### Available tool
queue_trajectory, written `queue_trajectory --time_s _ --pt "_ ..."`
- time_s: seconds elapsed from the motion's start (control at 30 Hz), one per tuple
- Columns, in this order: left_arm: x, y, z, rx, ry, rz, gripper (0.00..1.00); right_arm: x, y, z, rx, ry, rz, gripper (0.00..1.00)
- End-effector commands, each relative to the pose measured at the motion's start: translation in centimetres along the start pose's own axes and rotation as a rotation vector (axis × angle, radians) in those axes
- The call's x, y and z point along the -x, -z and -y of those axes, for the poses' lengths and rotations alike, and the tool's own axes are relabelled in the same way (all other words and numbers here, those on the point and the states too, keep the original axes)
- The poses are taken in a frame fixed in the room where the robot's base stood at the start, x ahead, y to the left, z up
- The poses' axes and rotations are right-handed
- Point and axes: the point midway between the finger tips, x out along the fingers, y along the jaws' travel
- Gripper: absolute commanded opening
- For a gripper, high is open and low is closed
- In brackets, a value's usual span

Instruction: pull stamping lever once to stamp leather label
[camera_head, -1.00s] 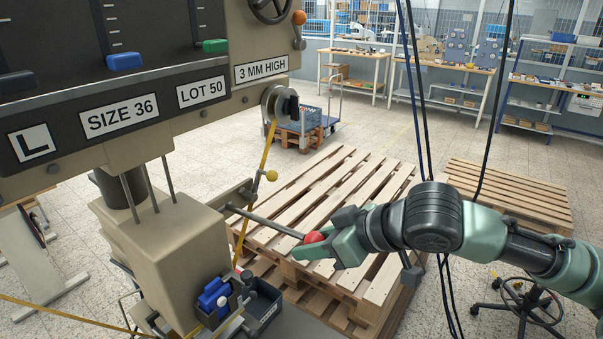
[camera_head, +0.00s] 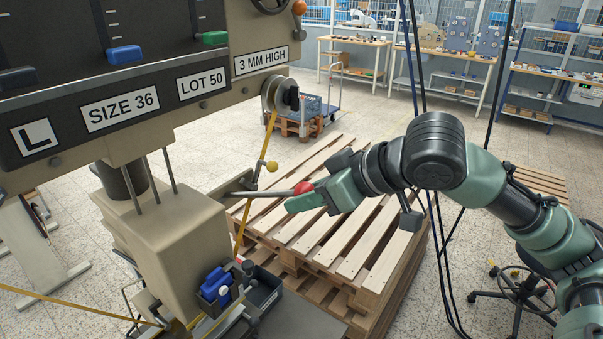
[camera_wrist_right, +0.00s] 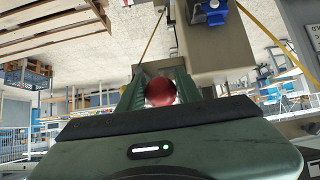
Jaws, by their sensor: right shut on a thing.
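The stamping press fills the left of the head view, with a beige lower block (camera_head: 165,235) under its sign panel. Its lever (camera_head: 258,194) is a grey rod pointing right and nearly level, ending in a red ball knob (camera_head: 303,188). My right gripper (camera_head: 305,196) is shut on this knob, with its green fingers around it. In the right wrist view the red knob (camera_wrist_right: 160,92) sits between the two fingers (camera_wrist_right: 158,88). I cannot make out the leather label; the stamping spot is hidden or too small. My left gripper is not in view.
A yellow foil strip (camera_head: 268,140) hangs from a reel beside the press. A small dark bin (camera_head: 265,296) and a blue part (camera_head: 215,285) are at the press's foot. Stacked wooden pallets (camera_head: 340,245) stand behind the lever. Dark cables (camera_head: 425,90) hang near my right arm.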

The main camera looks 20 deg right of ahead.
Motion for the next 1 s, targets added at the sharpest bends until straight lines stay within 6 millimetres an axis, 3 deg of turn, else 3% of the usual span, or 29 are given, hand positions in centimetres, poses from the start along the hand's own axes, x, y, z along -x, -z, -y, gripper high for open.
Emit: queue_trajectory --time_s 0.53,0.87,0.9,0.97,1.0 --pt "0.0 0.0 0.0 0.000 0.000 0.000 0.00 0.9 4.7 -0.1 0.001 -0.003 -0.012 0.00" --pt "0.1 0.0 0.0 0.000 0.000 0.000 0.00 1.1 5.6 -0.2 0.001 -0.007 -0.019 0.00" --pt "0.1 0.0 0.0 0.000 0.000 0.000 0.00 1.1 5.6 -0.2 0.001 -0.007 -0.020 0.40" --pt "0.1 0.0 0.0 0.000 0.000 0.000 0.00 1.1 5.6 -0.2 0.000 -0.007 -0.018 0.57" --pt "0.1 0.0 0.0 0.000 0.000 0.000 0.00 1.0 5.5 -0.2 0.000 -0.006 -0.015 0.60"
